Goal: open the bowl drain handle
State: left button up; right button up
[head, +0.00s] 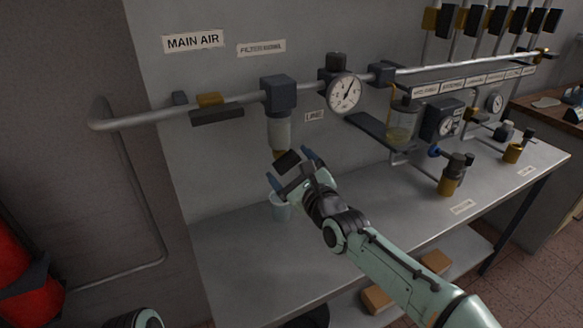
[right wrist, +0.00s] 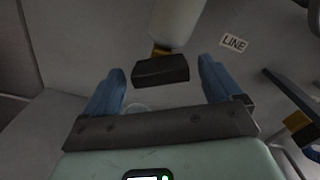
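The bowl drain handle (head: 287,160) is a small dark block at the brass drain (right wrist: 160,51) under the filter's pale bowl (head: 279,132). In the right wrist view the handle (right wrist: 160,70) lies crosswise between the blue fingertips, with gaps on both sides. My right gripper (head: 290,168) is open just below the bowl, its fingers (right wrist: 161,72) on either side of the handle and not visibly touching it. My left gripper is not in view; only a pale green part of mine shows at the bottom left edge.
A translucent cup (head: 281,208) stands on the grey bench (head: 235,255) below the drain. A gauge (head: 344,92) and regulator parts are to the right. The bench's left part is clear.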

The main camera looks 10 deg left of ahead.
jog(key=shift+s+d, duration=0.1)
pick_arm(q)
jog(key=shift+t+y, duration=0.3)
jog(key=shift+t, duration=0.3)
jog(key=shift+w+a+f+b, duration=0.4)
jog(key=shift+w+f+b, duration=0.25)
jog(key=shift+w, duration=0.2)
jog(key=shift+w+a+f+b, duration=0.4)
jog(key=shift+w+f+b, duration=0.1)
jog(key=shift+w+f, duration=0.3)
pick_arm(e)
jog(key=v, duration=1.3)
